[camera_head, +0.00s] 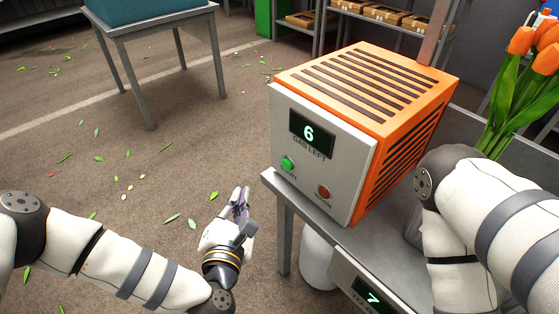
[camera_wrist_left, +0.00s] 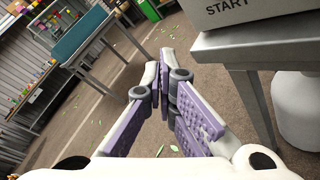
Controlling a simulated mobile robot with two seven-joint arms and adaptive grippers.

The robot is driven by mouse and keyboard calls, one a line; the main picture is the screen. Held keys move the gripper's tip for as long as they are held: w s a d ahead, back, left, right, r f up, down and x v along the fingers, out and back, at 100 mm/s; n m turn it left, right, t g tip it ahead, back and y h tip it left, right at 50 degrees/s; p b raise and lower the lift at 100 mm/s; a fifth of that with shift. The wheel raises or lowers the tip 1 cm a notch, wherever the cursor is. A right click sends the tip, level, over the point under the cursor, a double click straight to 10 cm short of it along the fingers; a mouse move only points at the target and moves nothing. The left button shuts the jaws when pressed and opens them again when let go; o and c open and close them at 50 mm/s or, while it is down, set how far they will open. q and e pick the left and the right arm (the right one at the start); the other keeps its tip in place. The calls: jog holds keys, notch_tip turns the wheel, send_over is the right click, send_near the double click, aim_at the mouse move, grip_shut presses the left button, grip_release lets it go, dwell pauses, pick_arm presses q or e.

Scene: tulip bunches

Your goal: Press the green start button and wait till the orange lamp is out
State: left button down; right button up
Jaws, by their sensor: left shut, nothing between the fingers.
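An orange machine (camera_head: 365,85) with a light grey front stands on a grey table. The green start button (camera_head: 288,164) is at the lower left of that front, bright green. The orange lamp (camera_head: 323,191) is to its right and looks dull reddish brown. My left gripper (camera_head: 242,200) is shut and empty, below and left of the button, clear of the machine. In the left wrist view its fingers (camera_wrist_left: 164,62) meet, and the machine's lower edge with the word START (camera_wrist_left: 226,10) shows at top right. My right arm shows at right; its gripper is out of view.
The machine's display (camera_head: 309,133) reads 6, above GAS LEFT. The grey table's edge (camera_head: 276,185) is close to my left gripper. A second display (camera_head: 372,298) reads 7. Orange tulips (camera_head: 535,50) stand at right. Open floor with scattered leaves lies at left.

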aim_at(286, 165)
pick_arm(q)
jog(key=shift+s+d, duration=0.1)
pick_arm(e)
jog(key=shift+s, duration=0.1)
pick_arm(q)
jog(key=w+d+b, duration=0.3)
jog(key=w+d, duration=0.2)
jog(key=d, duration=0.2)
pick_arm(e)
jog(key=shift+s+f+g, duration=0.2)
jog(key=shift+s+f, duration=0.35)
jog(key=shift+f, duration=0.25)
jog(key=shift+s+f+g, duration=0.2)
jog(key=shift+s+f, duration=0.35)
jog(key=shift+f, duration=0.2)
pick_arm(q)
jog(key=shift+w, duration=0.1)
jog(key=shift+w+d, duration=0.1)
jog(key=shift+d, duration=0.05)
pick_arm(e)
jog(key=shift+f, duration=0.1)
pick_arm(q)
jog(key=shift+w+d+b, duration=0.15)
jog(key=shift+d+b, duration=0.1)
jog(key=shift+b, duration=0.05)
pick_arm(e)
jog(key=shift+s+f, duration=0.1)
jog(key=shift+s, duration=0.05)
